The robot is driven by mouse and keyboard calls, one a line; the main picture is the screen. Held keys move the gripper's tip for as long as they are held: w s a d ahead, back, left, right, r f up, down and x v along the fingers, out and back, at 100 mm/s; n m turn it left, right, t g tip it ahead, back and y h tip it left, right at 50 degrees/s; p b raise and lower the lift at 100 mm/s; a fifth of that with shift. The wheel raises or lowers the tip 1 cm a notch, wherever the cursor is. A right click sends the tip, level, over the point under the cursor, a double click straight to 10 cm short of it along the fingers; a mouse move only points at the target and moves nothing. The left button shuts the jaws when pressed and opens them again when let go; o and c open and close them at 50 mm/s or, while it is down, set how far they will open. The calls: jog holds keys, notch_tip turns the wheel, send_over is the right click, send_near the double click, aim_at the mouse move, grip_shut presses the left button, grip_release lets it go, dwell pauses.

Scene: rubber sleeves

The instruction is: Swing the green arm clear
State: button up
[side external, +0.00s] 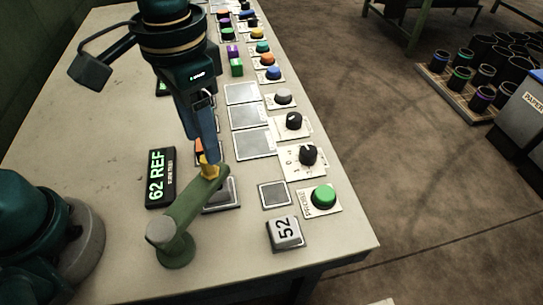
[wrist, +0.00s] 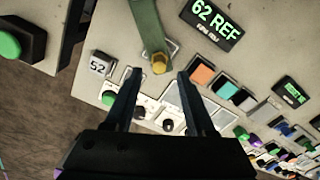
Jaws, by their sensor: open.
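The green arm (side external: 190,210) is a flat bar on a round pivot post at the front of the table. Its free end has a yellow knob (side external: 209,171) and lies over part of a grey square plate (side external: 226,194). In the wrist view the green arm (wrist: 147,25) comes down from the top, and its yellow knob (wrist: 159,64) shows between the fingertips. My gripper (side external: 207,158) points down at the knob. It is open (wrist: 158,75), with one finger to each side of the knob in the wrist view. I cannot tell whether the fingers reach down around it.
A "62 REF" display (side external: 160,178) stands left of the arm. A block marked 52 (side external: 285,232), a green button (side external: 323,196) and black dials (side external: 308,155) lie to the right. Framed plates (side external: 255,144) run up the table. The table left of the display is bare.

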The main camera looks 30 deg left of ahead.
aim_at(188, 195)
jog(key=shift+f, duration=2.5)
jog(key=shift+c, duration=0.2)
grip_shut()
